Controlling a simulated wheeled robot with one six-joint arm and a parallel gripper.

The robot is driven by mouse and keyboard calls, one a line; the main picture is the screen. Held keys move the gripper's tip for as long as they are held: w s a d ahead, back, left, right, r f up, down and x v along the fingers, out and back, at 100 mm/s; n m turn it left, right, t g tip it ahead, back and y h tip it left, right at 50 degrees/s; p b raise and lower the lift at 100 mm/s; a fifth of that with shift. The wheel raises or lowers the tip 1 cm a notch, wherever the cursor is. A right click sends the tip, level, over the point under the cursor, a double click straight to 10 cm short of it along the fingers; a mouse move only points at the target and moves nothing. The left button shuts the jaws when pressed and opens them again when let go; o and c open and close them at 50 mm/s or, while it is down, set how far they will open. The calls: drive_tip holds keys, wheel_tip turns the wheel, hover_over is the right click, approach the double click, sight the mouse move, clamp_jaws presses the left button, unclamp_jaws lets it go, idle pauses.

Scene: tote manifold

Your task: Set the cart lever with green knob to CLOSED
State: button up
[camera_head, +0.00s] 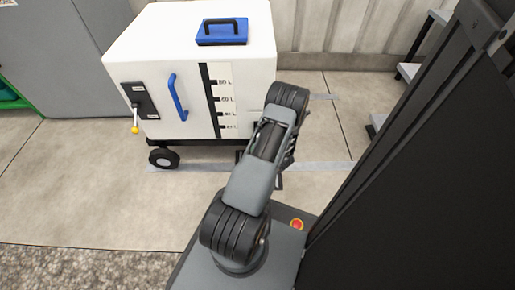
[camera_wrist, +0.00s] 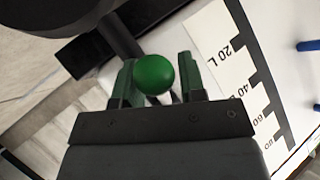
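The green knob (camera_wrist: 154,74) shows in the wrist view, on a dark lever that runs behind it. My gripper (camera_wrist: 157,77) has its two green-tipped fingers apart, one on each side of the knob. The knob lies close to the left finger, and a narrow gap shows on the right; I cannot tell whether it touches. In the head view the white cart (camera_head: 160,45) stands ahead, and my arm covers its lower right, hiding the gripper and the green knob. No CLOSED label is readable.
A lever with a yellow knob (camera_head: 135,130) hangs from a dark panel (camera_head: 140,100) on the cart's left. The cart's front has a blue handle (camera_head: 177,97) and a litre scale (camera_head: 214,98). A blue lid (camera_head: 221,36) is on top. Floor (camera_head: 90,200) is clear at left.

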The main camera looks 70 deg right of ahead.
drive_tip(key=shift+s+a, duration=0.1)
drive_tip(key=p+v, duration=0.5)
drive_tip(key=v, duration=0.8)
drive_tip(key=shift+s+a+r, duration=0.15)
drive_tip(key=shift+s+r, duration=0.05)
drive_tip(key=shift+s, duration=0.05)
